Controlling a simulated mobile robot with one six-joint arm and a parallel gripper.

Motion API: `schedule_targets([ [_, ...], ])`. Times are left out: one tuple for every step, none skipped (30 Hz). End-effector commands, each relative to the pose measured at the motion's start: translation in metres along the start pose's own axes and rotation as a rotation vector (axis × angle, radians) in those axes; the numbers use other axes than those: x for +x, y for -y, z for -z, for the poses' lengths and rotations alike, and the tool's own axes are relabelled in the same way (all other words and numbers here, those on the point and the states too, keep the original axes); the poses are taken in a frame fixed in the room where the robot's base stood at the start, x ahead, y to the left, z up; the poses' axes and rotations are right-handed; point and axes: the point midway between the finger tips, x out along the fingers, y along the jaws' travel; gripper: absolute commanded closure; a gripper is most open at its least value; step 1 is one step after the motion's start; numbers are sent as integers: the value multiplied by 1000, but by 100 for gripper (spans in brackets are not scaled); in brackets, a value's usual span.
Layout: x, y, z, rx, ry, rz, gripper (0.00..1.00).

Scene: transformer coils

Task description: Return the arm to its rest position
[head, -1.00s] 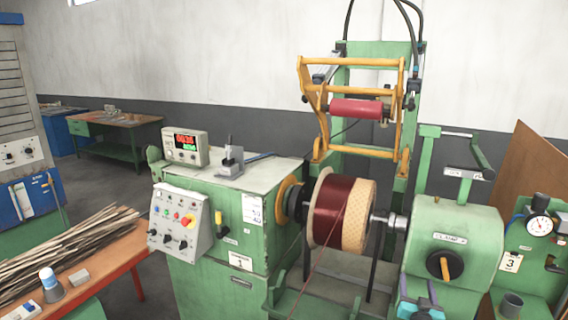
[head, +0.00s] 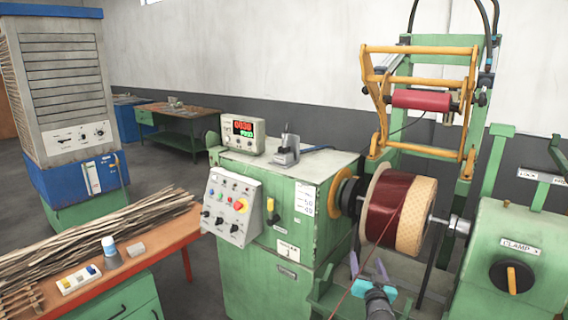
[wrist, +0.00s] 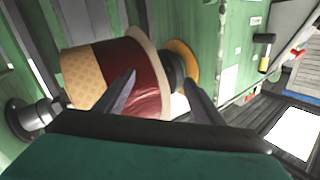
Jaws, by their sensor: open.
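My gripper (head: 368,268) shows at the lower right of the head view, in front of and below the wound coil. In the wrist view my gripper (wrist: 160,98) has its two dark fingers spread apart with nothing between them. The coil (head: 388,208), dark red wire with a tan patterned band at one end, sits on the winding machine's shaft. It also shows in the wrist view (wrist: 139,78), beyond the fingers. A dark red wire runs down from the coil past my gripper.
The green winding machine (head: 290,245) stands left of the coil, with a control panel (head: 231,206) and a display box (head: 242,134). The green clamp unit (head: 515,240) is on the right. A yellow frame with a red roller (head: 421,100) hangs above. A bench (head: 165,248) with sticks is at left.

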Motion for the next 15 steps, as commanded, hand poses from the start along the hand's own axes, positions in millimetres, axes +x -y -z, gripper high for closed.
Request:
schedule_targets([
  [2,21,-7,8,7,26,38],
  [3,32,-10,14,12,39,38],
  [4,46,-13,20,17,56,38],
  [4,57,-16,25,21,69,38],
  [4,68,-18,30,24,82,38],
  [4,82,-21,36,30,100,38],
  [4,94,-23,41,34,113,38],
  [4,104,-26,45,39,125,38],
  [3,118,-30,52,46,142,38],
  [3,128,-32,57,50,153,38],
  [2,138,-34,61,54,165,38],
  [1,150,-36,66,59,179,38],
  [0,159,-38,70,64,189,38],
  [-2,167,-41,73,69,198,38],
  [-3,176,-44,77,76,208,38],
])
